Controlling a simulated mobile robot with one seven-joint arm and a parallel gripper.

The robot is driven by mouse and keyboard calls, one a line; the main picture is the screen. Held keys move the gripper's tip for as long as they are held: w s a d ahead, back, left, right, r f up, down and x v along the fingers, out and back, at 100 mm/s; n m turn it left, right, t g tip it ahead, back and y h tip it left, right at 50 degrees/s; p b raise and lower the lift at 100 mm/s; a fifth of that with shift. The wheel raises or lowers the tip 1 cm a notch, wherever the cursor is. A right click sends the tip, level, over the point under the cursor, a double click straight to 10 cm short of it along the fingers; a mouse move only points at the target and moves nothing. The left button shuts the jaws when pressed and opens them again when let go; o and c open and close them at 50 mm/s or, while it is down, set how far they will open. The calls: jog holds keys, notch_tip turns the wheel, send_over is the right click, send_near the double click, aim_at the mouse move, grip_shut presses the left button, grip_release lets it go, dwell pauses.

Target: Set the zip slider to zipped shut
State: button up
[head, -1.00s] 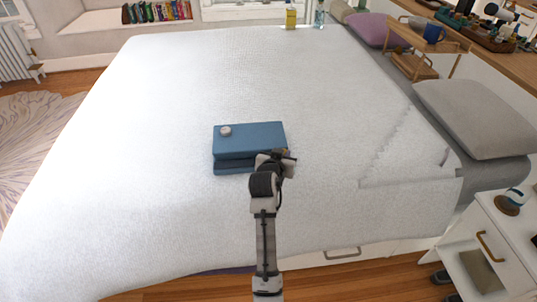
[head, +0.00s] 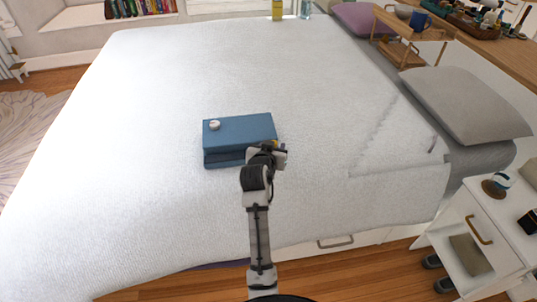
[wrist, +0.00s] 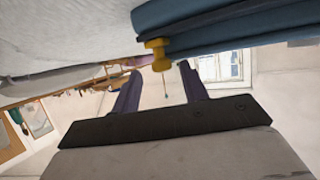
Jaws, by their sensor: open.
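A blue case (head: 238,130) lies flat on the bed, with a dark seam along its side and a small round pale knob (head: 214,125) on top. A yellow zip slider (wrist: 157,54) sits at the case's edge in the wrist view. In the head view, only a bit of yellow shows at the case's right end, mostly hidden by my arm. My gripper (wrist: 158,82) is open, its two dark fingers pointing toward the slider on either side of it. The slider looks just beyond the fingertips; I cannot tell whether they touch it. My gripper (head: 280,153) is at the case's front right corner in the head view.
The white bed (head: 130,170) is clear around the case. A grey pillow (head: 465,103) and a wooden tray table (head: 412,30) are at the right. A white nightstand (head: 490,225) stands at the lower right.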

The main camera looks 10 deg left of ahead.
jog(key=b+v, duration=0.2)
jog(key=v, duration=1.1)
